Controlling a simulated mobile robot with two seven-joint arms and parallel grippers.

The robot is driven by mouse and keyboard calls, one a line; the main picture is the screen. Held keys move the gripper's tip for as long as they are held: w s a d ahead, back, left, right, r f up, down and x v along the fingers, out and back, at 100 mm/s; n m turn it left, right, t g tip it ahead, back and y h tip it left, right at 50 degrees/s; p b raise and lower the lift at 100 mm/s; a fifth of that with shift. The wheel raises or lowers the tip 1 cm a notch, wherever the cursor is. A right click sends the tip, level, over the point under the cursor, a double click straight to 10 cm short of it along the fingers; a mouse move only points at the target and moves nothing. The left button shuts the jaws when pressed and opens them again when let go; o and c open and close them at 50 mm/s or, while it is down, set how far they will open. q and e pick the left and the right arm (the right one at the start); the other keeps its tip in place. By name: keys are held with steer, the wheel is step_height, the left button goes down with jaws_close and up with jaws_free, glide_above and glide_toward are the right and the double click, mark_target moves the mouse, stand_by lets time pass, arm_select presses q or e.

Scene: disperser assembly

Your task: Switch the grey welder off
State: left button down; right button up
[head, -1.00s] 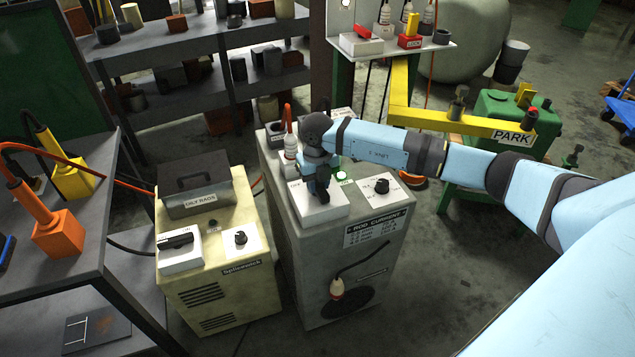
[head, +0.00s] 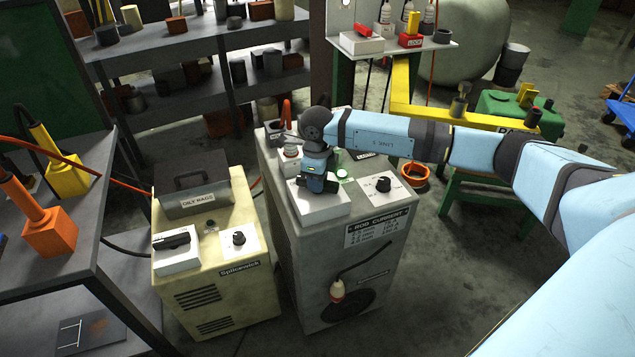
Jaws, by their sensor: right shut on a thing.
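The grey welder (head: 350,247) stands in the middle, with a plate reading "ROD CURRENT" on its front. A white switch box (head: 325,208) sits on its top at the front left. My right gripper (head: 320,188) is down over this box, shut on the switch handle, which it mostly hides. Which way the handle points cannot be seen clearly. A green lamp (head: 343,174) shows just behind and right of the gripper. A black knob (head: 383,184) on a white plate is to the right. My left gripper is not in view.
A cream welder (head: 218,290) stands close on the left, with its own black switch (head: 174,241) and an oily rags box (head: 196,192) on top. A dark bench (head: 90,215) with orange and yellow tools is further left. A yellow bar (head: 440,112) runs behind my right arm.

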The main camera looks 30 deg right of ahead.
steer(key=n+b, duration=0.1)
steer(key=n, duration=0.2)
steer(key=shift+n, duration=0.8)
steer(key=shift+n+b, duration=0.65)
steer(key=shift+n, duration=0.55)
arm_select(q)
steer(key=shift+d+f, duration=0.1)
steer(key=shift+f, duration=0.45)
arm_select(e)
steer(key=shift+n, duration=0.3)
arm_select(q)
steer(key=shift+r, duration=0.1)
arm_select(e)
steer(key=o, duration=0.9)
steer(key=shift+r, duration=0.15)
arm_select(q)
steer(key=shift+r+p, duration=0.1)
steer(key=shift+p, duration=0.4)
arm_select(e)
step_height(320, 180, up, 14)
steer(key=shift+f, duration=0.2)
